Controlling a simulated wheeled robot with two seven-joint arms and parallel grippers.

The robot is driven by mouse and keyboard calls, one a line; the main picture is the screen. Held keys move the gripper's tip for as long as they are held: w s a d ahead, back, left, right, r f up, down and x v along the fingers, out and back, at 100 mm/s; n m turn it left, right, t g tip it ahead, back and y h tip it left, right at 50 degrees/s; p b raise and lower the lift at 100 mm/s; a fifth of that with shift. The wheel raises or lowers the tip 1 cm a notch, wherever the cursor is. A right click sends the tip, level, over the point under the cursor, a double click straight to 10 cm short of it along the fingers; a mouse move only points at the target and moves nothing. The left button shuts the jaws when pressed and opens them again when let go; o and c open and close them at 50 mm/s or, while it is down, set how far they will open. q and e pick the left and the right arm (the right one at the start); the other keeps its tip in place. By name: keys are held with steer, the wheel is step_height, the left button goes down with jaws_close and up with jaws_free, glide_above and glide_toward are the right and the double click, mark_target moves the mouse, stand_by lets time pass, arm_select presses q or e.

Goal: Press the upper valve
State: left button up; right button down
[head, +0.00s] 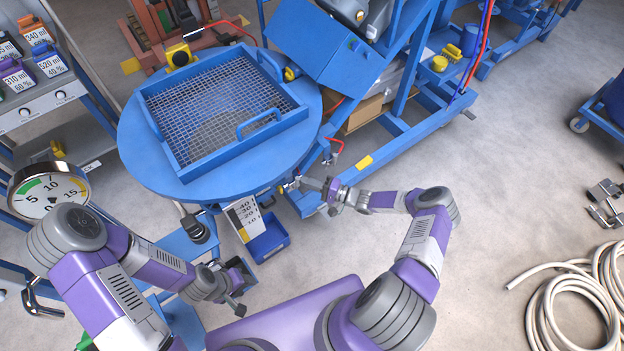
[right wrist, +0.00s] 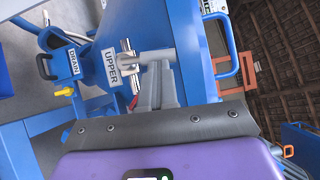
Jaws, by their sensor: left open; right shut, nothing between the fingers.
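The upper valve sits on the side of the blue round vessel, with a white "UPPER" label (right wrist: 110,68) beside a silver bar-shaped handle (right wrist: 127,48) in the right wrist view. My right gripper (head: 306,184) is shut and empty, pointing left at the vessel's side just under its rim. In the right wrist view its fingertips (right wrist: 157,62) overlap the right side of the handle; I cannot tell whether they touch it. My left gripper (head: 238,288) is open and empty, low in front of the vessel, near a small blue bin.
The round blue vessel (head: 134,160) carries a mesh grate (head: 215,95). A level scale (head: 243,217) hangs above a blue bin (head: 270,241). A "DRAIN" label (right wrist: 72,58) shows left of the upper one. A blue frame (head: 395,150) stands behind; a hose (head: 560,300) lies right.

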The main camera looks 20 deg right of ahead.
steer(key=shift+a+r+p, duration=0.25)
steer(key=shift+p, duration=0.05)
stand_by(0.5)
steer(key=w+d+b+v, duration=0.2)
steer(key=v, duration=1.1)
steer(key=shift+w+f, duration=0.1)
steer(key=shift+w, duration=0.05)
